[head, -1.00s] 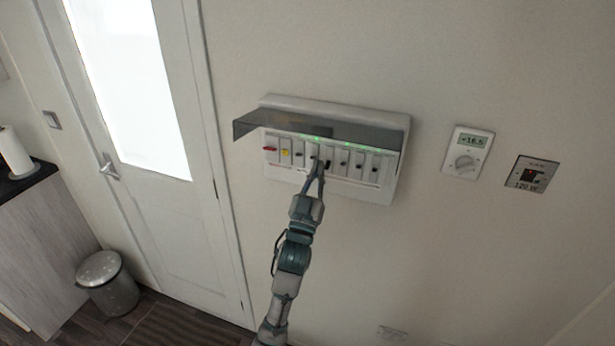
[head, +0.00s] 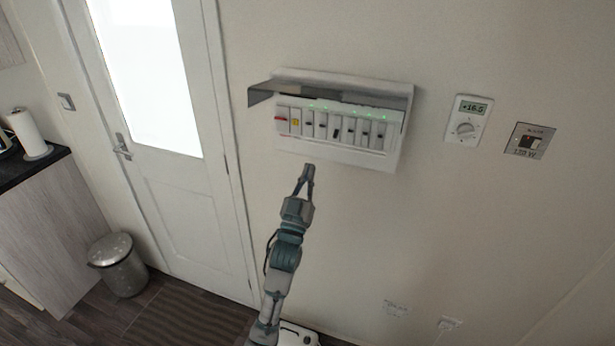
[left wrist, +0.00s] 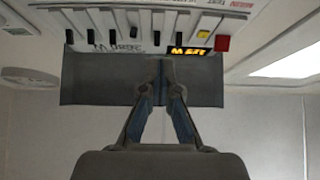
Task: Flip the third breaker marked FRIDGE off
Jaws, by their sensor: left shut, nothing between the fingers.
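The white breaker panel (head: 345,158) is on the wall with its grey cover flap (head: 340,88) raised. Its row has a red switch (head: 281,122), a yellow-marked one (head: 296,122), then several black toggles. The third black toggle (head: 335,132) sits lower than its neighbours, with no green light seen above it; the others show green lights. In the left wrist view, this toggle (left wrist: 135,32) is also offset from the rest. The labels are too small to read. My left gripper (head: 308,169) is shut and empty, just below the panel and apart from it. My right gripper is out of view.
A door (head: 190,210) and a bin (head: 118,264) are at the left. The wall below the panel is clear, apart from low sockets (head: 396,309).

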